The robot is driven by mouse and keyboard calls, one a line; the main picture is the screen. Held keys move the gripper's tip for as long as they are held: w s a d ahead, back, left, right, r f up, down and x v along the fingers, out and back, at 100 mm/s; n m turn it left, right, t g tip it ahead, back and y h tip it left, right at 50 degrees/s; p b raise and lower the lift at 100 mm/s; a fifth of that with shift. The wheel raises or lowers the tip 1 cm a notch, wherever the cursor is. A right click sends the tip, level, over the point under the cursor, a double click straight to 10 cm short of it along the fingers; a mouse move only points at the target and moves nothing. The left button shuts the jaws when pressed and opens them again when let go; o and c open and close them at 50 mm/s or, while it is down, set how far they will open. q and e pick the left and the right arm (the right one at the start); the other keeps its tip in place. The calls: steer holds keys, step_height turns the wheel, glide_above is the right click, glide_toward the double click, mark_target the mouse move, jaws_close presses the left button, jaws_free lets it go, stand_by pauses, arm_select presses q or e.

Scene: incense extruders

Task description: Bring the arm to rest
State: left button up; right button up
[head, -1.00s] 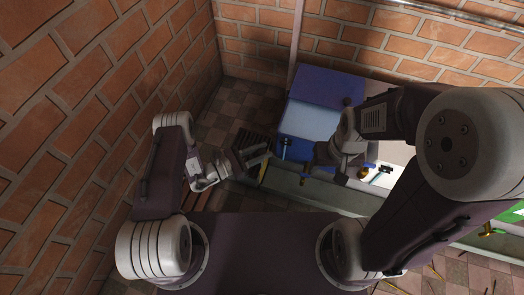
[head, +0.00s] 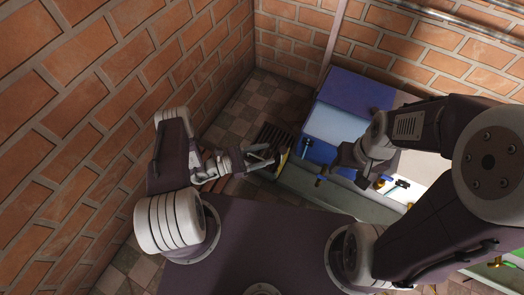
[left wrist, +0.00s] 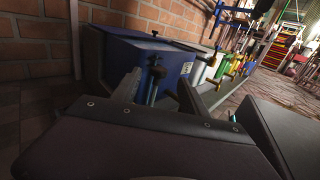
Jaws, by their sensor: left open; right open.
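My left gripper (head: 268,158) is at the centre of the head view, left of the blue extruder box (head: 350,93). Its two fingers stand apart and empty, and they also show in the left wrist view (left wrist: 158,92). In that view the blue box (left wrist: 140,60) stands beyond the fingers, with a dark T-shaped handle between them in the picture. I cannot tell the distance to it. My right gripper (head: 338,170) hangs in front of the row of extruders, its jaws small and partly hidden by its wrist. I see nothing held in either gripper.
A row of coloured extruders with brass handles (left wrist: 228,65) runs right from the blue box. Brick walls (head: 100,80) close off the left and back. A dark floor grate (head: 273,137) lies near the left gripper. Checkered floor (head: 262,100) is clear in the corner.

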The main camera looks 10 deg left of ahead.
arm_select(q)
steer(key=shift+v, duration=0.8)
